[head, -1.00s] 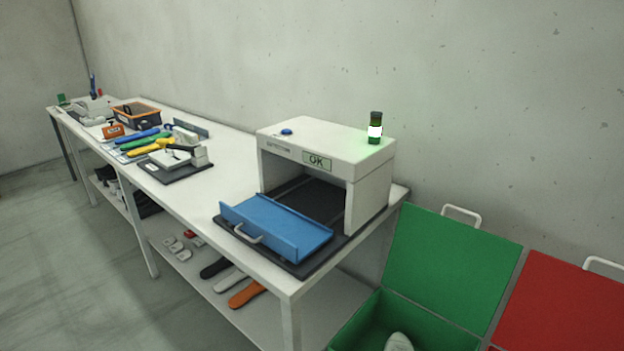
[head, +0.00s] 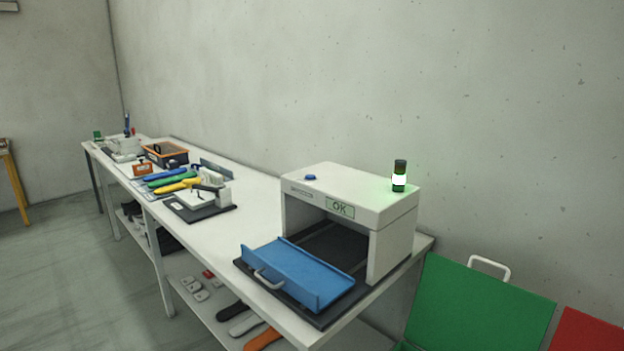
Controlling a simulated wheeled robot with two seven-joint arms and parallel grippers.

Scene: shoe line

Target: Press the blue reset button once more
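The blue reset button (head: 310,177) is a small round cap on top of the white inspection machine (head: 400,212), near its left end. The machine stands at the near right end of the long white table. Its front display (head: 340,208) reads OK, and the signal lamp (head: 399,177) on its top right glows green. The blue tray (head: 298,272) sticks out of the machine's open front, with nothing seen on it. Neither of my grippers is in the head view.
The long white table (head: 250,193) runs to the back left, with tools and a black-and-orange box (head: 166,154) on it. Insoles (head: 233,310) lie on the lower shelf. A green lid (head: 485,305) and a red one (head: 590,332) are at the lower right. The floor left is clear.

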